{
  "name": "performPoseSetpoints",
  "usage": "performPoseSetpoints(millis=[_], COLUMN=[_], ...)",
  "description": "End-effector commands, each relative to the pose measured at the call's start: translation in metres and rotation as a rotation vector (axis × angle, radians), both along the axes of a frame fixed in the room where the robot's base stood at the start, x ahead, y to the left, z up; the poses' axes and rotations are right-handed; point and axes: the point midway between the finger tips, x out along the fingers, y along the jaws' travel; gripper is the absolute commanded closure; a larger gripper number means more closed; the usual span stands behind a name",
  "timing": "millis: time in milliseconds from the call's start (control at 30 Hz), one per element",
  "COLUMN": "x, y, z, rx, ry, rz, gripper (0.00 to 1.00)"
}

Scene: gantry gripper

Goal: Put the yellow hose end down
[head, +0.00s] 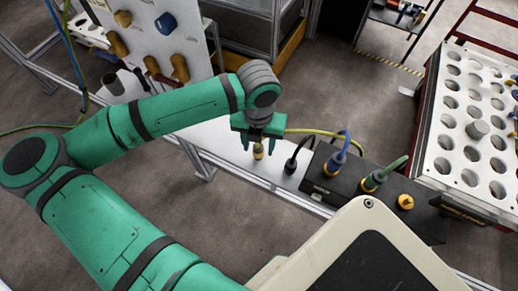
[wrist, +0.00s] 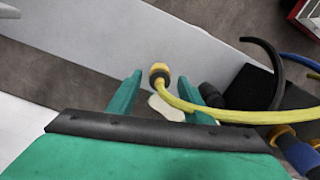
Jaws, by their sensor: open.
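The yellow hose end (head: 258,152) is a small dark and yellow fitting low between my gripper's fingers, over the pale narrow bench (head: 220,135). It seems to stand on the bench, though contact at its base is hard to see. In the wrist view the hose end (wrist: 158,72) lies between the fingertips with a gap on each side. Its yellow hose (wrist: 225,115) curves away to the right, past the right finger. My gripper (head: 260,146) is open around the hose end; its two green fingers also show in the wrist view (wrist: 160,78).
Right of my gripper, a black box (head: 335,178) carries blue and green hose plugs and a yellow socket (head: 405,202). A black hose (head: 296,157) stands between. A white rack with round holes (head: 467,150) is far right. A pegged panel (head: 150,35) stands at back left.

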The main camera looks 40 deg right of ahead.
Motion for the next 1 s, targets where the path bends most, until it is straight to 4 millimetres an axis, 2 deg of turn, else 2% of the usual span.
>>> performPoseSetpoints(millis=[33, 200, 400, 600, 833, 933, 1000], x=[0.001, 0.001, 0.000, 0.000, -0.003, -0.017, -0.034], y=[0.000, 0.000, -0.001, 0.000, -0.002, -0.013, -0.027], z=[0.012, 0.045, 0.073, 0.082, 0.083, 0.082, 0.083], rx=[-0.001, 0.000, 0.000, 0.000, -0.007, -0.048, -0.104], ry=[-0.004, -0.004, -0.002, 0.000, 0.010, 0.057, 0.118], rz=[0.000, 0.000, -0.001, -0.001, -0.005, -0.026, -0.051], gripper=[0.54, 0.54, 0.54, 0.54, 0.54, 0.54, 0.54])
